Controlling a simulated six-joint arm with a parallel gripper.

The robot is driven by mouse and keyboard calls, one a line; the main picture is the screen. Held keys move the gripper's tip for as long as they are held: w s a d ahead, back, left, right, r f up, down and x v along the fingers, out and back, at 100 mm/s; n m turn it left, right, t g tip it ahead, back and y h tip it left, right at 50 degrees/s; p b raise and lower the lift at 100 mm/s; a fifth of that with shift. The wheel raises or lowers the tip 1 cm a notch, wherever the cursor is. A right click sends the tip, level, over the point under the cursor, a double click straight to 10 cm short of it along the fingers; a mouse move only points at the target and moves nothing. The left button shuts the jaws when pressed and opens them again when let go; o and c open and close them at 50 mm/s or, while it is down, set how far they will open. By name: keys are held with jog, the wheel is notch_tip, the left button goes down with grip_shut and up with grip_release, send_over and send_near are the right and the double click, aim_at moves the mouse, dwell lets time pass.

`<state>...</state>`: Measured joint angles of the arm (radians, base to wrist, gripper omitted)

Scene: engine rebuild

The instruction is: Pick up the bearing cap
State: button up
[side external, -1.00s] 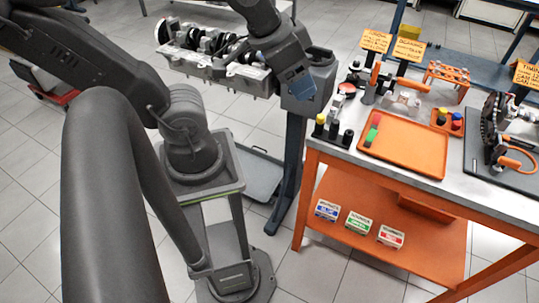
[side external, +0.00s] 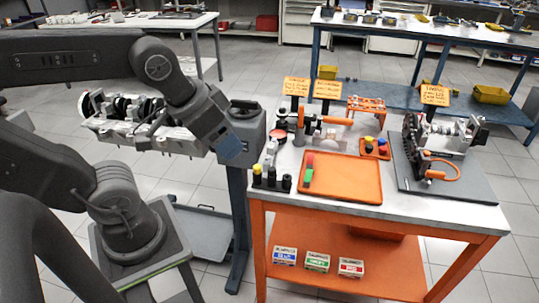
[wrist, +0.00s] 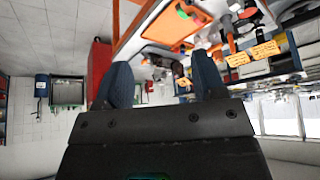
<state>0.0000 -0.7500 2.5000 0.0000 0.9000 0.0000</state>
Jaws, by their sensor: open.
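My gripper (side external: 232,148) is in the air beside the engine block (side external: 180,142), to the left of the workbench in the side view. In the wrist view my gripper (wrist: 163,72) has its two blue fingers wide apart, with nothing between them. The engine block is grey metal, carried on a stand, with a crankshaft (side external: 125,108) along its top. I cannot pick out the bearing cap for certain in either view. Small metal parts (side external: 328,146) lie at the back left of the workbench, too small to identify.
Floor is open in front.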

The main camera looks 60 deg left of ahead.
dwell(0.4)
jog(key=shift+c, duration=0.7)
jog(key=n+g+y, duration=0.2)
jog(key=n+y, duration=0.1)
jog(key=n, duration=0.6)
send_over(271, 145)
jog(key=d, duration=0.2)
jog(key=f, duration=1.2)
jog(key=s+f, duration=0.1)
jog(key=f, duration=0.5)
jog(key=shift+f, duration=0.3)
jog(key=shift+s+a+x, duration=0.1)
jog(key=shift+s+x, duration=0.05)
jog(key=shift+x, duration=0.8)
jog(key=shift+s+a+x, duration=0.1)
jog(key=shift+x, duration=0.85)
jog(key=shift+s+a+x, duration=0.1)
jog(key=shift+s+x, duration=0.05)
jog(key=shift+x, duration=0.85)
jog(key=shift+c, duration=0.2)
